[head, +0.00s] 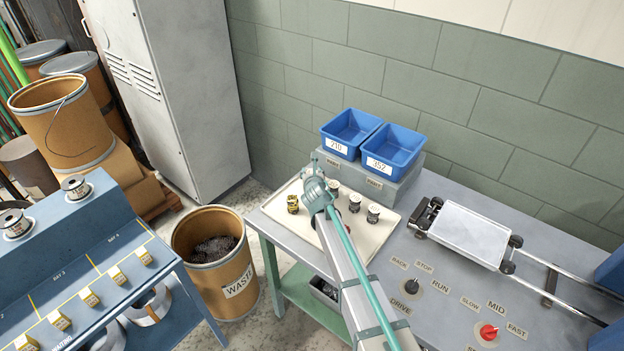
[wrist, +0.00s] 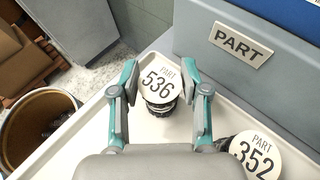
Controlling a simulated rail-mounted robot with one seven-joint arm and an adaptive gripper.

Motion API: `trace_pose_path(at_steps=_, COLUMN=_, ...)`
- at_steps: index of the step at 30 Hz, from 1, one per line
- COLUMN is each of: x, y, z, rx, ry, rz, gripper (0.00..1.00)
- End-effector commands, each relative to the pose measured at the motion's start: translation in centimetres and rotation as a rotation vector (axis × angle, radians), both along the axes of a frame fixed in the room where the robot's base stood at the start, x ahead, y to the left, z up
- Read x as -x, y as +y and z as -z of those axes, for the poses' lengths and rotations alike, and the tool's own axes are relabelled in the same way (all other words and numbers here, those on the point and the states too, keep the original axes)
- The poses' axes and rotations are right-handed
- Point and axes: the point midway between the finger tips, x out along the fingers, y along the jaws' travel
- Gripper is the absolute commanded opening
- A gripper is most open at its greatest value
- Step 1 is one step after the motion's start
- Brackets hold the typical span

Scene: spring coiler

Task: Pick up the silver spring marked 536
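The spring marked 536 (wrist: 160,82) stands on the pale tray with its round white label facing up. In the wrist view it is between the two fingers of my gripper (wrist: 158,88), with a gap seen on both sides. Its coil below the label looks dark and grey and is partly shaded. My gripper is open and empty. In the head view my gripper (head: 318,182) is over the tray (head: 322,236) among several small springs and hides part of the group. I cannot read their labels there.
A spring marked 352 (wrist: 257,156) stands close on the right. A grey riser (wrist: 215,58) with a PART plate is just behind. Blue bins 710 (head: 344,148) and 352 (head: 379,165) sit on it. A gold spring (head: 293,204) stands at the tray's left.

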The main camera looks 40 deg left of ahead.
Motion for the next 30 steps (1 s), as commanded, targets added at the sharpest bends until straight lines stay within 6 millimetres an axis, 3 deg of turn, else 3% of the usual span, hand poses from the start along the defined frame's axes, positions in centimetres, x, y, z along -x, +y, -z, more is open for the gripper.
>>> trace_pose_path(at_steps=1, x=0.0, y=0.0, z=0.0, rx=0.000, ry=0.000, rz=0.000, gripper=0.32)
trace_pose_path(at_steps=7, x=0.0, y=0.0, z=0.0, rx=0.000, ry=0.000, rz=0.000, gripper=0.00)
trace_pose_path(at_steps=20, x=0.0, y=0.0, z=-0.7, rx=-0.001, ry=0.000, rz=0.000, gripper=0.00)
trace_pose_path(at_steps=26, x=0.0, y=0.0, z=-3.0, rx=-0.003, ry=-0.001, rz=0.001, gripper=0.00)
trace_pose_path(at_steps=30, x=1.8, y=-2.1, z=-5.7, rx=-0.004, ry=-0.001, rz=0.000, gripper=0.00)
